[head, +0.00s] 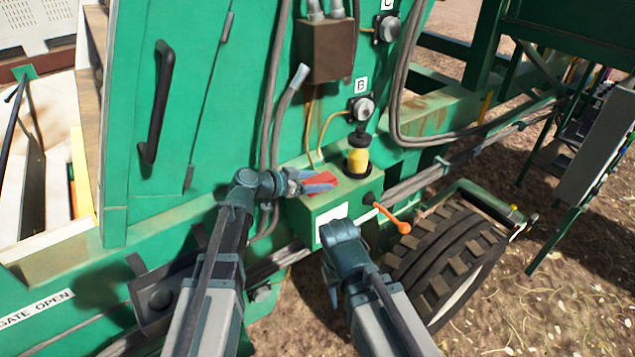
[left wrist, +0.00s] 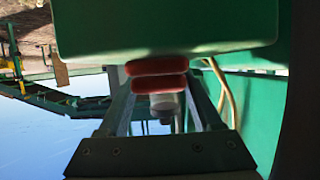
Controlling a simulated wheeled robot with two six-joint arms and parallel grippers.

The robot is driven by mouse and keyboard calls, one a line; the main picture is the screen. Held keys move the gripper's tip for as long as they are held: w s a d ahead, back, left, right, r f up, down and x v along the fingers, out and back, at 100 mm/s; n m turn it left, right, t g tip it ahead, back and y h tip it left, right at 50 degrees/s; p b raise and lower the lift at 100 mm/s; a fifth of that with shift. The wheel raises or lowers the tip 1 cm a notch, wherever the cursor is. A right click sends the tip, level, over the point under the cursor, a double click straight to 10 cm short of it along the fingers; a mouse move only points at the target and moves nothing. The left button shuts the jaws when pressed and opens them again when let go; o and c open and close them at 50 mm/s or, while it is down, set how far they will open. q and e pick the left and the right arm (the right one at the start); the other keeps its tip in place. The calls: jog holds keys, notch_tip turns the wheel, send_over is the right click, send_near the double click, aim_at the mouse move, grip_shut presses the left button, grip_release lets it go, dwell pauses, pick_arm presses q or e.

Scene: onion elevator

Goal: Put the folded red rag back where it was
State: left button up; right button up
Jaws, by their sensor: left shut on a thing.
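The folded red rag (head: 318,181) is between the fingers of my left gripper (head: 312,183), over the top of the green box (head: 312,206). In the left wrist view the rag (left wrist: 158,84) shows as two stacked red layers between the fingers, right against the edge of the green box (left wrist: 165,28). I cannot tell whether the rag rests on the box or hangs just above it. My right gripper (head: 333,296) points down in front of the box, mostly hidden behind its own wrist; its fingers do not show clearly.
A yellow and black cylinder (head: 358,158) stands on the box just right of the rag. An orange-handled lever (head: 390,215) sticks out at the box's right. Hoses (head: 272,100) run down the green panel behind. A large tyre (head: 450,255) is below right.

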pick_arm(q)
jog(key=o, duration=1.5)
jog(key=shift+r+p, duration=0.2)
jog(key=shift+p, duration=0.15)
jog(key=p+v, duration=0.4)
jog(key=v, duration=0.8)
jog(key=s+d+f+n+g+y, duration=0.2)
jog(key=s+d+f+g+y, duration=0.35)
jog(key=s+d+f, duration=0.4)
jog(key=s+a+f+n+g+y, duration=0.1)
jog(key=s+a+f+n+y, duration=0.1)
jog(key=s, duration=0.3)
jog(key=s+a+f+n+g+y, duration=0.2)
jog(key=s+a+n+y, duration=0.1)
jog(key=s+y, duration=0.2)
jog(key=shift+s+a, duration=0.3)
jog(key=shift+s, duration=0.15)
